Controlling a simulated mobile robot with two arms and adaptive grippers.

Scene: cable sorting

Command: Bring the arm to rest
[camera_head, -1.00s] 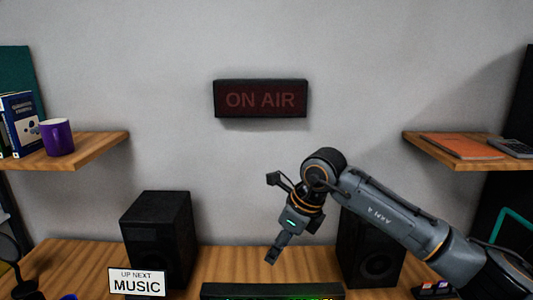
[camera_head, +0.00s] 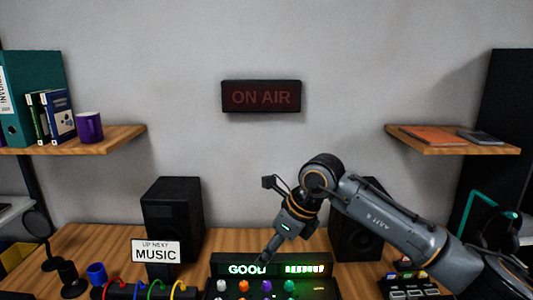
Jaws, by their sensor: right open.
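My right arm comes in from the lower right, with its elbow in front of the right speaker. My right gripper (camera_head: 266,257) points down and to the left, just over the lit display (camera_head: 240,270) of the console. It is open and holds nothing that I can see. The display reads "GOOD" in white with a green bar beside it. Several coloured knobs or plugs (camera_head: 244,286) stand on the console below it. My left gripper is not in view.
Black speakers (camera_head: 172,218) (camera_head: 352,240) stand on the wooden desk (camera_head: 100,240). An "UP NEXT MUSIC" sign (camera_head: 156,251) stands at left. Coloured cables (camera_head: 155,287) rise from a dark rack at the front. Wall shelves (camera_head: 110,136) (camera_head: 430,143) hang at both sides. An unlit "ON AIR" sign (camera_head: 261,97) is on the wall.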

